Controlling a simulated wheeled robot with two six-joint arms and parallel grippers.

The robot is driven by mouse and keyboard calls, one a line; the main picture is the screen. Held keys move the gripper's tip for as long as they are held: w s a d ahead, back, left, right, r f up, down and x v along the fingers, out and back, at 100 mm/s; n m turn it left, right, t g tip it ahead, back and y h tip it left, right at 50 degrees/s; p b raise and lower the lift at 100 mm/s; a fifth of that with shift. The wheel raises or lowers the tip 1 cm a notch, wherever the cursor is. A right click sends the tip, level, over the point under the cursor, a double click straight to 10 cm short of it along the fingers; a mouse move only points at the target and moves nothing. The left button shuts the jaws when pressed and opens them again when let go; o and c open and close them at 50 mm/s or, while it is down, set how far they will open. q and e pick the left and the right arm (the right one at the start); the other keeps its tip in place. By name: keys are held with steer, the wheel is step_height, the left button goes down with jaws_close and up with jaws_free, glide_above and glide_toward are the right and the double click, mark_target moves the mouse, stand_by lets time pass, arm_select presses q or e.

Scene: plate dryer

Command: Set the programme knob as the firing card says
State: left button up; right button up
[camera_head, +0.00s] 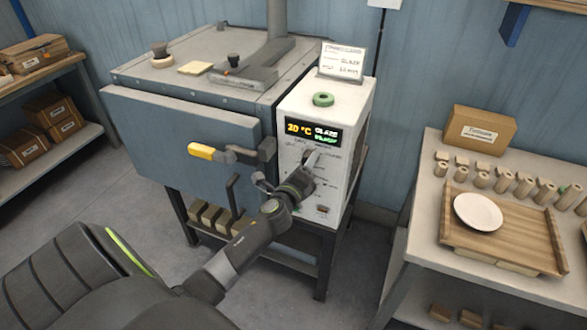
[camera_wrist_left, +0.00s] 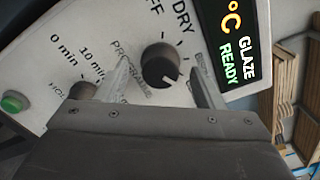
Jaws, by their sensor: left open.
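The firing card (camera_head: 342,60) stands on top of the white control box (camera_head: 290,105); its programme line appears to read GLAZE, and the smaller print is hard to read. The black programme knob (camera_wrist_left: 162,65) is on the box's front panel, with OFF and DRY printed near it. Its white mark lies toward the lower right in the wrist view. The display (camera_wrist_left: 240,45) reads GLAZE READY. My left gripper (camera_head: 308,163) is open at the panel; in the wrist view its fingers (camera_wrist_left: 162,82) stand either side of the knob, with gaps visible. My right gripper is not in view.
A smaller timer knob (camera_wrist_left: 82,90), marked 0 min and 10 min, and a green button (camera_wrist_left: 15,102) are nearby. The kiln (camera_head: 180,120) with its yellow-tipped handle (camera_head: 205,152) stands left of the box. A table (camera_head: 425,200) at right bears a wooden tray and plate.

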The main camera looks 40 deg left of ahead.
arm_select(q)
steer(key=b+v, duration=0.1)
steer(key=v, duration=1.5)
steer(key=shift+s+d, duration=0.2)
steer(key=shift+s, duration=0.1)
steer(key=s+f+n+g, duration=0.3)
steer(key=s+f+n, duration=0.1)
steer(key=f, duration=0.7)
steer(key=s+f+n+g+h+b, duration=0.1)
steer(key=s+f+n+g, duration=0.2)
steer(key=f, duration=0.9)
steer(key=s+f+n+g, duration=0.3)
steer(key=s+f+n, duration=0.1)
steer(key=f, duration=0.7)
steer(key=s+d+f+n+g, duration=0.1)
steer(key=s+f+n+g, duration=0.1)
steer(key=s+f, duration=0.3)
steer(key=s+d+f+n+g+h, duration=0.1)
steer(key=s+f+n+g, duration=0.2)
steer(key=s, duration=0.9)
steer(key=s+d+f+n+g+h, duration=0.1)
steer(key=s+f+n+g, duration=0.1)
steer(key=s+f+n, duration=0.4)
step_height(320, 180, down, 3)
steer(key=s, duration=0.2)
steer(key=shift+s+d+b, duration=0.3)
steer(key=shift+b, duration=0.1)
